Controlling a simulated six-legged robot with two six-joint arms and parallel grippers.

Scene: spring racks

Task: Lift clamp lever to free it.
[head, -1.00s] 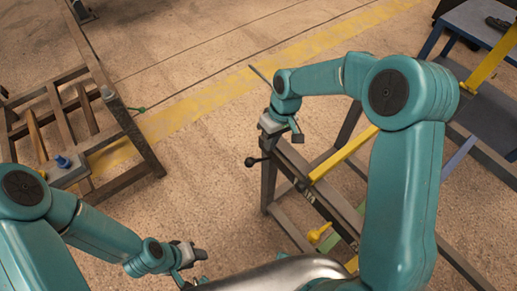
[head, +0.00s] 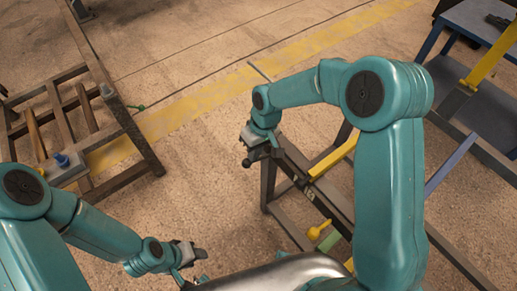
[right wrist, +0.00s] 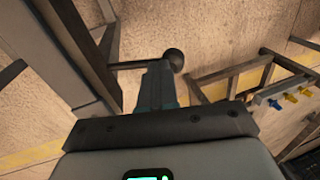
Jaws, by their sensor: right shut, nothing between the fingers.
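The clamp lever shows as a dark rod with a black ball knob (head: 247,162) at the near-left end of the right rack (head: 268,186). In the right wrist view the ball knob (right wrist: 174,60) and its rod lie just beyond my fingers. My right gripper (head: 258,153) is shut and empty, close beside the knob; whether it touches the lever I cannot tell. In the right wrist view the shut fingers (right wrist: 156,86) point at the rod and partly hide it. My left gripper (head: 195,264) hangs low at the bottom, away from the racks; its jaws are unclear.
A second rack (head: 140,142) with a blue-knobbed fitting (head: 62,160) stands at the left. A yellow bar (head: 332,158) and a yellow knob (head: 319,230) are on the right rack. A blue table (head: 485,25) is at the upper right. Open floor lies between the racks.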

